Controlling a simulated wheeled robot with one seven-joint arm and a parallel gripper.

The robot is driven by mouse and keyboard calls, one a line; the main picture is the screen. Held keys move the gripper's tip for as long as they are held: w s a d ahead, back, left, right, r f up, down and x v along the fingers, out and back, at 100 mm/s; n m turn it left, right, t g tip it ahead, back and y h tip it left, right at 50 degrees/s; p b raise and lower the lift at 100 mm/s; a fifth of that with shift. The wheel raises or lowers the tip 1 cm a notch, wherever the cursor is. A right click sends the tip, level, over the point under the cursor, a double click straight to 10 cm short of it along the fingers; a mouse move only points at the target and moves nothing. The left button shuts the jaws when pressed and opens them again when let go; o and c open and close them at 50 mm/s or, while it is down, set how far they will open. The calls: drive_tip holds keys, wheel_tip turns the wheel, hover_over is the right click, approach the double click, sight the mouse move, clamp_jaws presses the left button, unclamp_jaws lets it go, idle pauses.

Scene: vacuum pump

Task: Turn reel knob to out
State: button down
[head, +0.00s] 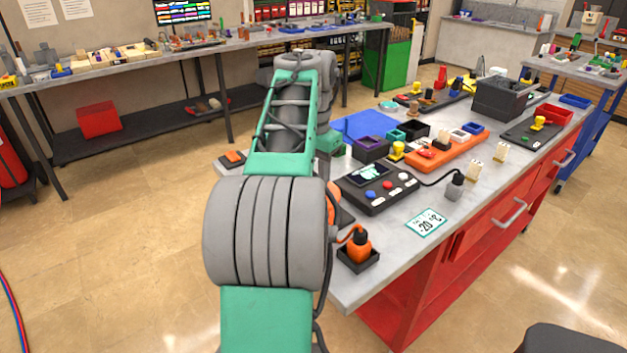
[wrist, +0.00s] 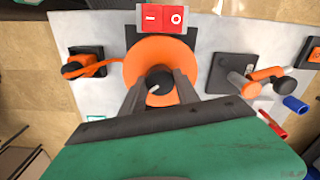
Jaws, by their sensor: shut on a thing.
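The reel (wrist: 140,62) is an orange disc on the light bench top in the wrist view. Its dark round knob (wrist: 157,80) sits at the centre with a small pale mark on its face. My gripper (wrist: 160,90) reaches in from below, its two dark fingers on either side of the knob and shut on it. The fingers cover part of the disc below the knob. No label for the knob's positions can be read. In the head view my arm hides the gripper and knob; only an orange edge of the reel (head: 334,193) shows.
An orange cable runs left to a plug in a black holder (wrist: 84,66). A grey plate with an orange-handled valve (wrist: 237,74) lies to the right. The bench edge (head: 352,306) is close by.

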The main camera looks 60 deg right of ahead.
drive_tip(key=n, duration=0.3)
drive_tip(key=shift+n, duration=0.4)
drive_tip(key=n, duration=0.3)
drive_tip(key=shift+n, duration=0.3)
drive_tip(key=n, duration=1.3)
drive_tip(key=shift+s+n, duration=0.1)
drive_tip(key=shift+n, duration=0.2)
drive_tip(key=n, duration=0.6)
drive_tip(key=shift+n, duration=0.3)
drive_tip(key=c, duration=0.9)
unclamp_jaws()
